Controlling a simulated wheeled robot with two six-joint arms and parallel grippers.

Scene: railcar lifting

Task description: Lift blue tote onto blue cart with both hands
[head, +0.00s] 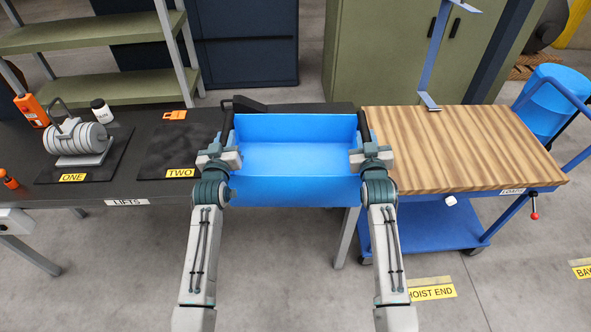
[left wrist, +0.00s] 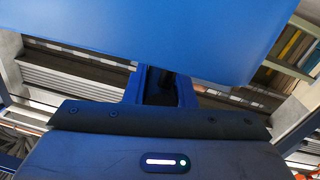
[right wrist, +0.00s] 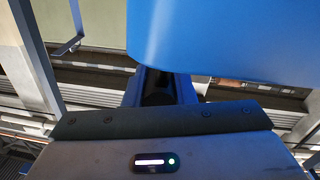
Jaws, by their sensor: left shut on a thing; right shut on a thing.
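The blue tote (head: 296,190) is in the middle of the head view, level and empty, in front of and over the edge of the dark bench. My left gripper (head: 228,150) is shut on its left side at the dark handle, and my right gripper (head: 362,150) is shut on its right side. The tote's blue wall fills the top of the left wrist view (left wrist: 150,35) and the right wrist view (right wrist: 220,40). The fingertips are largely hidden. The blue cart (head: 425,222) with a striped wooden top (head: 455,150) stands right of the tote.
A silver machine part (head: 78,140) stands on the mat marked ONE. The mat marked TWO (head: 180,150) holds only an orange tag (head: 174,115). A blue post (head: 434,70) rises at the cart's back edge. The wooden top is otherwise clear. A blue barrel (head: 555,100) stands behind right.

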